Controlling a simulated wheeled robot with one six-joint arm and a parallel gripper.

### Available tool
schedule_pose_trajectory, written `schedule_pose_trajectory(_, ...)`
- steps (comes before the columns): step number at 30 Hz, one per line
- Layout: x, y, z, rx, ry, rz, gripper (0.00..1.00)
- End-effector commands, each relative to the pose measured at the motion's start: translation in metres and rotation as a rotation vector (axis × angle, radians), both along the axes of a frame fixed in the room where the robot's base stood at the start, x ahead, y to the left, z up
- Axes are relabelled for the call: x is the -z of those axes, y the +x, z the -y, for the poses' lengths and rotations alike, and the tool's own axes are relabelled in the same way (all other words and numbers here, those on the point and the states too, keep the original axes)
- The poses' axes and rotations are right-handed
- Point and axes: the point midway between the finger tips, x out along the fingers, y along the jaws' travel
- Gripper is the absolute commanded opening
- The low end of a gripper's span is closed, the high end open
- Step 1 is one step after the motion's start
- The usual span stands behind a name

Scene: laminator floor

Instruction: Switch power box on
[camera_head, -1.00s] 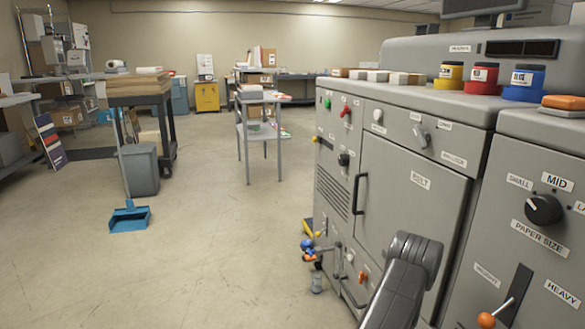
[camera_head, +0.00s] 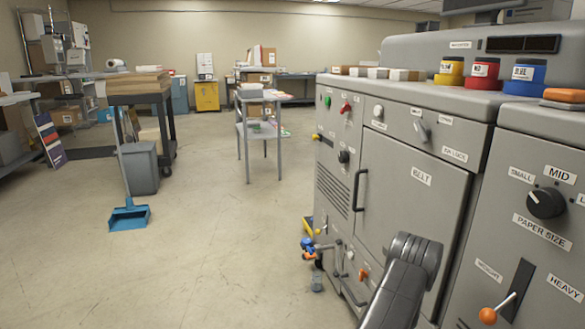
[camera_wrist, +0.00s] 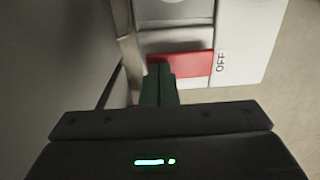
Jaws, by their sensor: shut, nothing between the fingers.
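In the wrist view, the power box (camera_wrist: 235,35) is a pale panel with a red patch (camera_wrist: 195,64) and the word OFF printed sideways beside it. A grey switch part lies just above the red patch; its full shape cannot be made out. My gripper (camera_wrist: 158,72) is shut and empty, its dark green fingertips at the left end of the red patch. Whether they touch the box cannot be told. In the head view I cannot make out the power box or my fingertips; only my dark arm shows at the lower right.
A large grey machine (camera_head: 410,175) with knobs, levers and handles fills the right side. A dark grey surface (camera_wrist: 60,50) stands close at the left in the wrist view.

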Motion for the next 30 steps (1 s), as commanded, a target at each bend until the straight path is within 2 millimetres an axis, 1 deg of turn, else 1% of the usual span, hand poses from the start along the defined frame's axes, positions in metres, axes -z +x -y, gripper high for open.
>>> schedule_pose_trajectory(4,0.003,0.000,0.000,0.000,0.000,0.000,0.00)
schedule_pose_trajectory(10,-0.003,0.000,0.000,0.000,0.000,0.000,0.00)
schedule_pose_trajectory(30,-0.057,0.000,0.000,0.000,0.000,0.000,0.00)
